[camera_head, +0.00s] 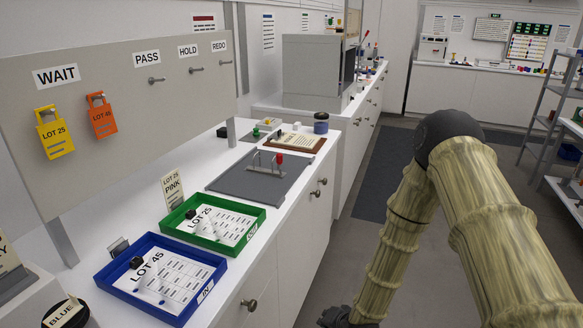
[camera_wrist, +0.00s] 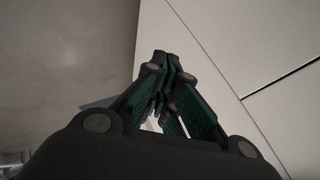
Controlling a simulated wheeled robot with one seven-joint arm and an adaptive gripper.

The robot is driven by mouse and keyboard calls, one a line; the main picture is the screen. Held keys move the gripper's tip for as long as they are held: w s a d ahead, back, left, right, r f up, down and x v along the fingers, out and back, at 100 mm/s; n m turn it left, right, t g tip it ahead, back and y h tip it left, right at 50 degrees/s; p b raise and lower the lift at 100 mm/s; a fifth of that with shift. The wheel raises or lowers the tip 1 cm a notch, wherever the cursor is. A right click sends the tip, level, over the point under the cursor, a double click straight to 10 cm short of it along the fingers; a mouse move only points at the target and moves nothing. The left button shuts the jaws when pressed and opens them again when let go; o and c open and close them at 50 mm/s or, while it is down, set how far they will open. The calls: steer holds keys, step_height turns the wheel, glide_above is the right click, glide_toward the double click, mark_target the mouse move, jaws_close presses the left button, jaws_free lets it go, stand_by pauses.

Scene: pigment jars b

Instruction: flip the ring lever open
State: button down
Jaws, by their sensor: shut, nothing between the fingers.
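A dark grey board (camera_head: 235,187) lies flat on the white counter. A metal ring mechanism (camera_head: 262,166) stands on it, with thin arched rings and a red-tipped lever (camera_head: 279,160) at its right end. The rings are too small to tell whether they are open or shut. My gripper (camera_wrist: 163,68) is shut and empty in the wrist view, with its fingers together. In the head view only a dark part near the wrist shows at the bottom edge, low in front of the counter and well away from the lever.
A green tray (camera_head: 258,227) and a blue tray (camera_head: 183,316) with papers stand nearer on the counter. A brown-edged board (camera_head: 318,146) lies beyond the grey board. A panel (camera_head: 110,95) with hanging lot tags rises behind. Cabinet handles (camera_head: 249,304) stick out in front. The aisle floor is clear.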

steer(key=w+a+r+m+t+y, duration=0.1)
steer(key=w+r+m+t, duration=0.1)
steer(key=w+r, duration=0.6)
steer(key=w+a+r+m+t+y, duration=0.1)
steer(key=w+a+r+t, duration=0.15)
steer(key=w+r, duration=0.6)
steer(key=w+r+m+t+y+b, duration=0.1)
steer(key=w+r+m+t, duration=0.3)
steer(key=w+r, duration=1.3)
step_height(320, 180, up, 2)
steer(key=shift+d+r+t+b, duration=0.15)
steer(key=shift+d+t+b, duration=0.15)
steer(key=shift+d+t, duration=0.15)
steer(key=shift+w, duration=0.15)
steer(key=p+x, duration=0.2)
steer(key=x, duration=0.8)
steer(key=shift+s+a+p, duration=0.55)
steer(key=shift+s+a, duration=0.45)
steer(key=shift+a, duration=0.2)
steer(key=shift+s+a, duration=0.35)
